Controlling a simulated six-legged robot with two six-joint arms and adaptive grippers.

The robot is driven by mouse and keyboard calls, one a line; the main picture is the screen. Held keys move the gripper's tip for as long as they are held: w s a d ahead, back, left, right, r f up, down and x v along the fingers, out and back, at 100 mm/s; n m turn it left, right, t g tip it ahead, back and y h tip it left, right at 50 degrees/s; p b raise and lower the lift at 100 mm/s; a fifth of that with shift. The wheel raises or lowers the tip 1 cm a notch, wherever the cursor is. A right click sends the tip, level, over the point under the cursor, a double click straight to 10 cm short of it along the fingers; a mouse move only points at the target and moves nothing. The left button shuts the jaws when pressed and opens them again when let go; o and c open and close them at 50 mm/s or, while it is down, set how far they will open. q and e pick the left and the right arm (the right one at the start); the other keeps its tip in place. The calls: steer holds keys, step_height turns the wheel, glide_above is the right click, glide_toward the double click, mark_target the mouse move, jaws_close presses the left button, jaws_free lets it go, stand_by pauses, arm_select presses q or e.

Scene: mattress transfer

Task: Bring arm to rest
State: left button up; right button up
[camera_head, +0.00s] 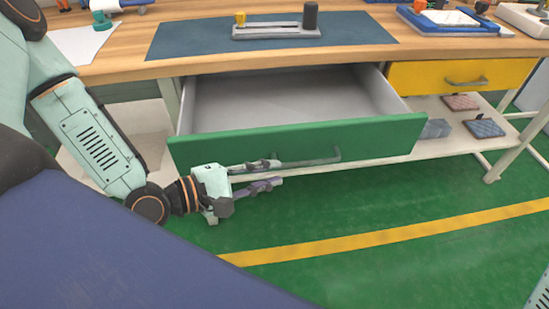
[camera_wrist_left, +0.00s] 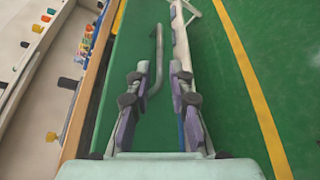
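My left arm reaches in from the left in the head view. Its left gripper (camera_head: 270,174) is at the green drawer front (camera_head: 385,139), near the left part of the grey bar handle (camera_head: 335,155). The two fingers are apart, with no object clamped between them. In the left wrist view the handle (camera_wrist_left: 158,45) shows ahead, in line with the gap between the fingers of the left gripper (camera_wrist_left: 160,72). I cannot tell whether a finger touches it. The drawer is pulled out and its grey inside looks empty. My right gripper is not in view.
The wooden workbench (camera_head: 120,61) carries a dark blue mat (camera_head: 185,38) with a grey fixture (camera_head: 277,31) on it. A closed yellow drawer (camera_head: 430,76) is at the right. Dark pads (camera_head: 484,128) lie on the lower shelf. The green floor with a yellow line (camera_head: 400,234) is clear in front.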

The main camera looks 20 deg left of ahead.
arm_select(q)
steer(key=s+a+f+m+g+y, duration=0.2)
steer(key=s+f+m+g+y, duration=0.25)
steer(key=f+m, duration=0.45)
steer(key=s+a+f+m+g+y, duration=0.1)
steer(key=s+f+m+g+y, duration=0.1)
steer(key=s+f+m+g, duration=0.2)
steer(key=s+a+f+m+g+y, duration=0.1)
steer(key=s+f+m+g+y, duration=0.2)
steer(key=s+f, duration=0.3)
steer(key=s+g, duration=0.1)
steer(key=s, duration=0.4)
steer(key=shift+s+f+m, duration=0.2)
steer(key=shift+m, duration=0.2)
